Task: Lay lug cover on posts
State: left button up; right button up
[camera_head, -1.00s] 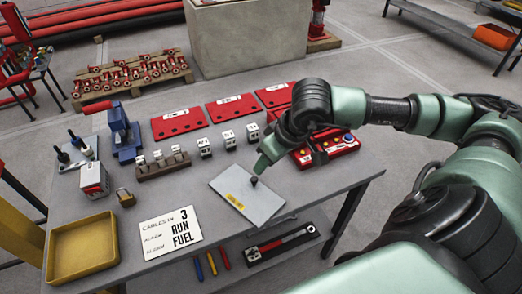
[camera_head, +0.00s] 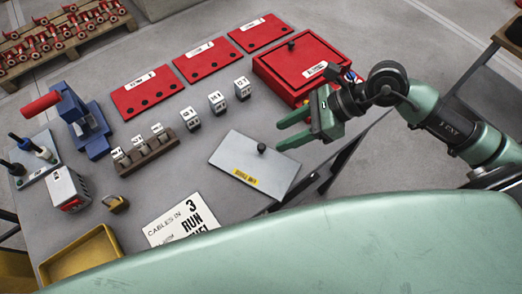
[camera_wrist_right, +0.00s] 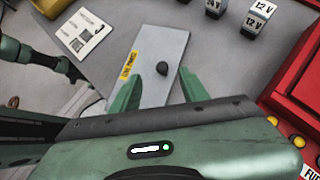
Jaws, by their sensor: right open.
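The lug cover (camera_head: 240,160) is a light grey plate with a black knob and a yellow label. It lies over the front right part of the table; any posts under it are hidden, so I cannot tell what it rests on. It also shows in the wrist view (camera_wrist_right: 150,95). My right gripper (camera_head: 281,133) is open and empty, to the right of the cover and apart from its knob. In the wrist view its fingers (camera_wrist_right: 158,88) point towards the cover, one on each side of the knob in the picture. My left gripper does not show.
A red box (camera_head: 300,68) with a black knob stands behind my right gripper. Three red plates (camera_head: 207,60) lie along the back. Small labelled blocks (camera_head: 217,101), a blue press (camera_head: 85,125), a cable card (camera_head: 178,222) and a yellow tray (camera_head: 80,255) are on the table.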

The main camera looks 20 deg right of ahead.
aim_at(264, 146)
jog(key=shift+s+p+x, duration=0.1)
jog(key=shift+p+x, duration=0.1)
jog(key=shift+x, duration=0.4)
jog(key=shift+s+p+x, duration=0.15)
jog(key=shift+x, duration=0.45)
jog(key=x, duration=0.1)
jog(key=p+x, duration=0.1)
jog(key=x, duration=0.2)
jog(key=shift+w+f, duration=0.4)
jog(key=shift+a+f, duration=0.1)
jog(key=shift+f, duration=0.15)
jog(key=c, duration=0.8)
grip_shut()
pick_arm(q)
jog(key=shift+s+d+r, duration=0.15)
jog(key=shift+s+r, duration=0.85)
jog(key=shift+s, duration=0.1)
